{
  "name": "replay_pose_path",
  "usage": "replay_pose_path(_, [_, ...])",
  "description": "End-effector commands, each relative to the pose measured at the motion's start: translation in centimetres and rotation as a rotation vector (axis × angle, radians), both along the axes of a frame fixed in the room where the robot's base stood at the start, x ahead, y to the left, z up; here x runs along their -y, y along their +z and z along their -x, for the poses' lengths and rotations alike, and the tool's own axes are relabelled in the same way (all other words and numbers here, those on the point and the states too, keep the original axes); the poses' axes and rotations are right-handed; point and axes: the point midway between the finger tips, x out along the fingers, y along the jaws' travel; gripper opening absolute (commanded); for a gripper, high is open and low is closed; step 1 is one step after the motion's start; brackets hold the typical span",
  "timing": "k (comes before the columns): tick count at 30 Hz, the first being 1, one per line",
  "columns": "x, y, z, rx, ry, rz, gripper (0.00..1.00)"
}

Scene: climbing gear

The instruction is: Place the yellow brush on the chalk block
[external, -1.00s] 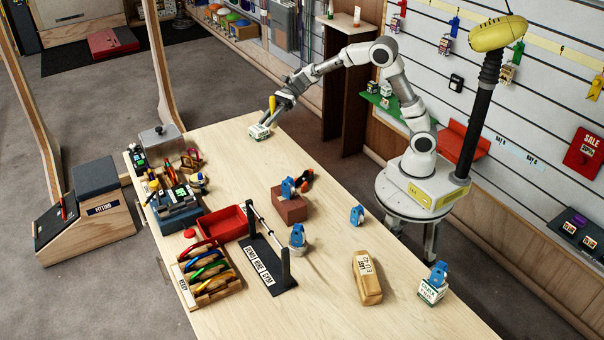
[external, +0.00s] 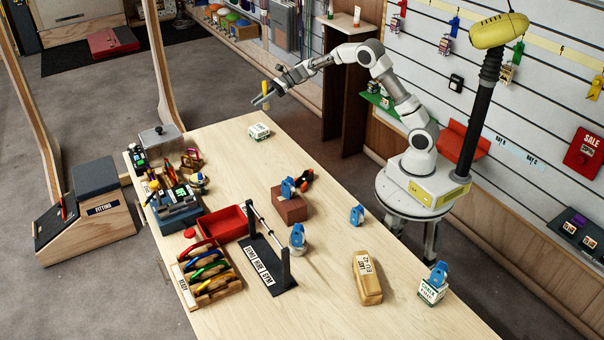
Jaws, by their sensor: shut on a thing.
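My gripper (external: 262,101) is at the far end of the table, raised above a small white block with green marks (external: 259,131). It is shut on the yellow brush (external: 265,87), whose yellow part stands up beside the fingers; the rest of the brush is mostly hidden by them. A clear gap shows between the gripper and the block, which sits flat on the table with nothing on it. A second white and green box, with chalk lettering (external: 431,292), stands at the near right edge with a blue device on top.
The table (external: 330,240) is bare around the white block. Nearer stand a brown brick (external: 290,206) with a blue device on it, a red tray (external: 222,224), a black rack with a bar (external: 268,262), a rack of coloured tools (external: 208,272) and a tan block (external: 367,278).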

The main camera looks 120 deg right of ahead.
Motion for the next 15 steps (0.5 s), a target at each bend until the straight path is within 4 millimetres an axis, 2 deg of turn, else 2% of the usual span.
replay_pose_path(1, [-0.4, -0.9, -1.2, 0.000, 0.004, -0.002, 0.00])
replay_pose_path(6, [-1.0, -2.4, -3.8, 0.000, 0.001, -0.002, 0.00])
replay_pose_path(11, [-1.1, -2.9, -4.6, 0.000, 0.001, 0.000, 0.00])
replay_pose_path(15, [-1.1, -4.6, -4.6, -0.001, 0.000, -0.003, 0.00])
